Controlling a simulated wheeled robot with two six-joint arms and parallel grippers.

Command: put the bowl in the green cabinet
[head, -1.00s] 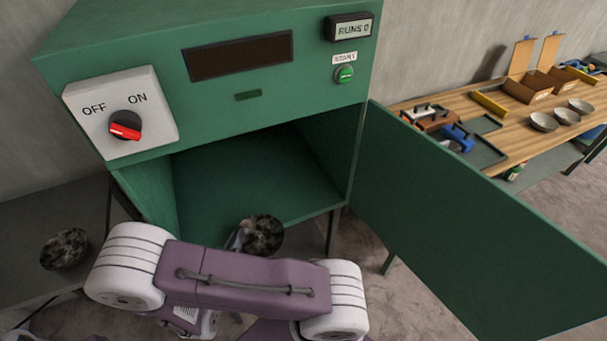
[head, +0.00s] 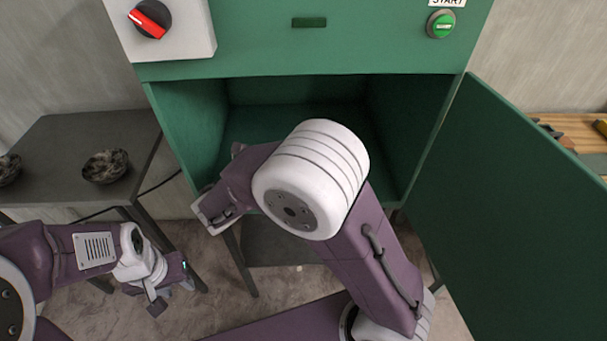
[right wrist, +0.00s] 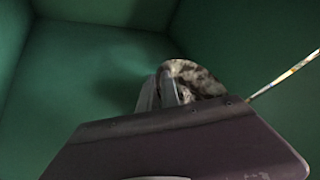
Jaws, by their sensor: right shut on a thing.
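The green cabinet (head: 330,58) stands open in the middle of the head view, its door (head: 510,220) swung out to the right. I cannot tell whether the bowl touches the cabinet floor. My left gripper (head: 172,290) hangs empty at the lower left, below the grey table; its finger gap is unclear.
Two similar mottled bowls, one (head: 105,167) whole and one (head: 8,168) cut by the picture edge, sit on a dark grey table (head: 75,135) at left. A red-knobbed switch (head: 150,18) and green start button (head: 440,24) are above the opening. A wooden bench (head: 575,130) shows at right.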

